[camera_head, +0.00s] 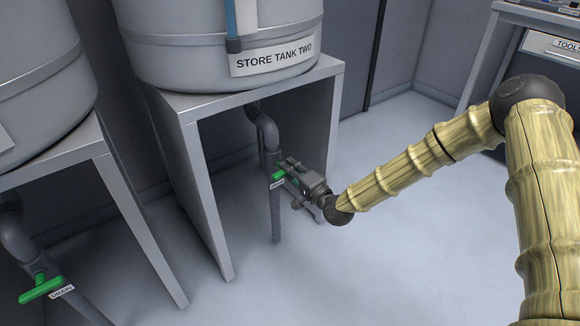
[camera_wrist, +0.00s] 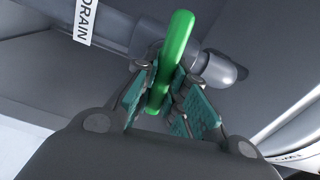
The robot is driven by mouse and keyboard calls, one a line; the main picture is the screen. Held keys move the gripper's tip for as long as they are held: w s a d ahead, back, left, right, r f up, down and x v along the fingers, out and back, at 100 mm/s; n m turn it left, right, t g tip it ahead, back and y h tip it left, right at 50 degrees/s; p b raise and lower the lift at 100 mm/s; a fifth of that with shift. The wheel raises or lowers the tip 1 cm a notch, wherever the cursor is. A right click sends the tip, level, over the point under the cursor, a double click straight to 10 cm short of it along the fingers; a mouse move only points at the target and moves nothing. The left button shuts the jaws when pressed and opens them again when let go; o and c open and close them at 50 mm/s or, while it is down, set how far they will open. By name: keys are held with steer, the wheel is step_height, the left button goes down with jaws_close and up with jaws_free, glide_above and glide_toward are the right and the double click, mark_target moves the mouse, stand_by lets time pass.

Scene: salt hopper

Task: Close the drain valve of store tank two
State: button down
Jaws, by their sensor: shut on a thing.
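Store tank two (camera_head: 190,60) stands on a grey metal stand and carries a label with its name. Its drain pipe (camera_head: 266,130) comes down from below the tank and runs on toward the floor. The green drain valve handle (camera_head: 278,174) sits on this pipe, above a white DRAIN tag (camera_head: 276,184). My gripper (camera_head: 290,172) reaches it from the right and is shut on it. In the wrist view the green handle (camera_wrist: 180,38) lies between the teal finger pads and appears to cross the pipe. The fingers partly hide the handle.
A neighbouring tank (camera_head: 40,80) stands at the left, with its own green drain handle (camera_head: 40,289) and tag. The stand's legs (camera_head: 207,205) rise to the left of my gripper. A workbench (camera_head: 548,40) is at the upper right. The floor around the pipe is clear.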

steer(key=shift+d+f+m, duration=0.1)
steer(key=shift+f+m, duration=0.05)
steer(key=shift+m, duration=0.45)
steer(key=c, duration=1.4)
jaws_free()
steer(key=shift+c, duration=0.2)
steer(key=v, duration=1.2)
